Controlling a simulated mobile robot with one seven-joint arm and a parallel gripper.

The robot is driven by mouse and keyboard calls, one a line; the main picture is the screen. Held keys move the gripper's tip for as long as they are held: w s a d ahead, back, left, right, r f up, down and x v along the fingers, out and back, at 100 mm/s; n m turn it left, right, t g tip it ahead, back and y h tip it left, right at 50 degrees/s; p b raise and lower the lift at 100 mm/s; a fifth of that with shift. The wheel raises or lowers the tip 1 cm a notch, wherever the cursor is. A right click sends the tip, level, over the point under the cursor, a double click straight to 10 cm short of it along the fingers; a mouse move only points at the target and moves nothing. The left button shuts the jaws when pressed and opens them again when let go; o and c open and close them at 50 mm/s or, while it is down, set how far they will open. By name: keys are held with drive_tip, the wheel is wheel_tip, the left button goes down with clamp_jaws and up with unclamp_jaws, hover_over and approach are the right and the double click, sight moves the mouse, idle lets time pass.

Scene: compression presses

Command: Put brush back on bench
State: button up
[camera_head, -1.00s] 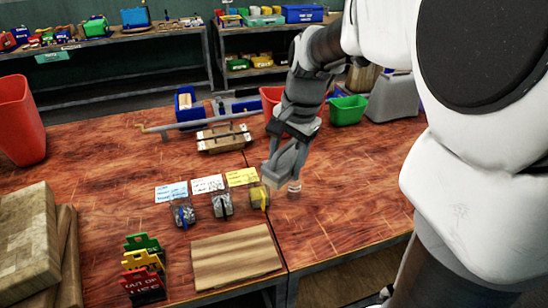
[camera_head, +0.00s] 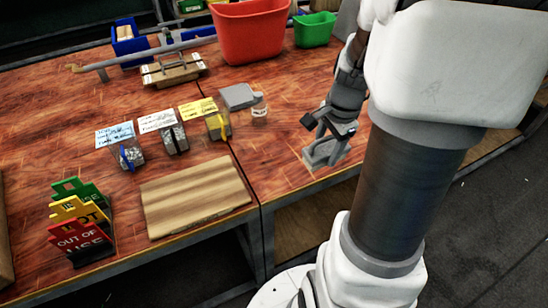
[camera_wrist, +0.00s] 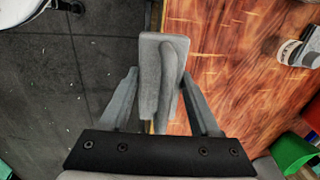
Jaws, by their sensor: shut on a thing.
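The brush (camera_wrist: 150,75) is a grey slab with a raised grey handle. In the wrist view it lies between the two fingers of my gripper (camera_wrist: 160,88), which is shut on its handle. In the head view my gripper (camera_head: 330,140) is low at the front right edge of the wooden bench (camera_head: 285,160). The brush's left part shows against the dark floor and its right part against the bench top. I cannot tell whether its underside touches the bench.
A small jar (camera_head: 259,110) and a flat grey block (camera_head: 238,96) stand left of my gripper. Labelled small presses (camera_head: 174,139), a wooden board (camera_head: 195,194) and coloured signs (camera_head: 80,222) are further left. Red (camera_head: 250,30) and green (camera_head: 314,30) bins stand behind. Bench around the gripper is clear.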

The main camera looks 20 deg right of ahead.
drive_tip(key=shift+f, duration=0.5)
drive_tip(key=w+a+f, duration=0.1)
drive_tip(key=w+f, duration=0.1)
drive_tip(key=w, duration=0.1)
drive_tip(key=w+a+f+b, duration=0.1)
drive_tip(key=w+a+f, duration=0.1)
drive_tip(key=w, duration=0.1)
drive_tip(key=w+a+f, duration=0.2)
drive_tip(key=w, duration=0.2)
drive_tip(key=shift+a+f, duration=0.15)
drive_tip(key=shift+f, duration=0.2)
drive_tip(key=shift+f+b, duration=0.65)
drive_tip(key=shift+f, duration=1.35)
drive_tip(key=shift+f, duration=0.1)
drive_tip(key=o, duration=1.3)
